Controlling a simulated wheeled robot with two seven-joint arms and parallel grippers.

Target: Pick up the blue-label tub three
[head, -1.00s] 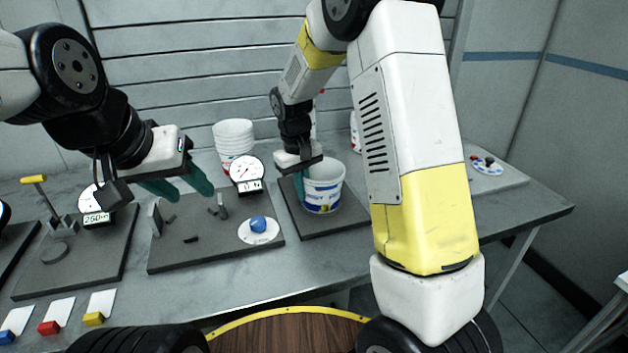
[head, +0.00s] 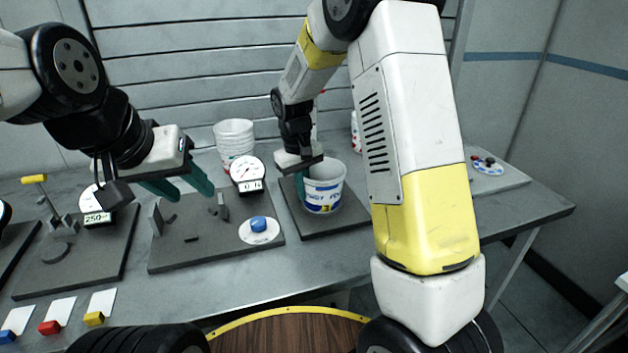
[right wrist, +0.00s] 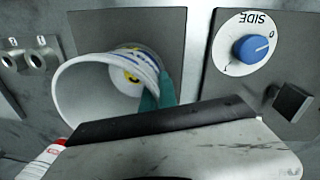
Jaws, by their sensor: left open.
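The blue-label tub three (head: 324,190) is a white open tub with a blue label and a yellow patch bearing a 3. It stands upright on a dark plate at the middle of the bench. My right gripper (head: 299,184) points down at the tub's left rim. In the right wrist view its teal fingers (right wrist: 157,92) are close together at the rim of the tub (right wrist: 75,95); whether they pinch the wall is unclear. My left gripper (head: 180,187) is open and empty above the dial plate, left of the tub.
A stack of white tubs (head: 234,138) stands behind a round gauge (head: 248,173). A blue knob (head: 258,224) sits on the plate (head: 170,258) left of the tub. Coloured blocks with white cards line the front left. My right forearm covers the bench right of the tub.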

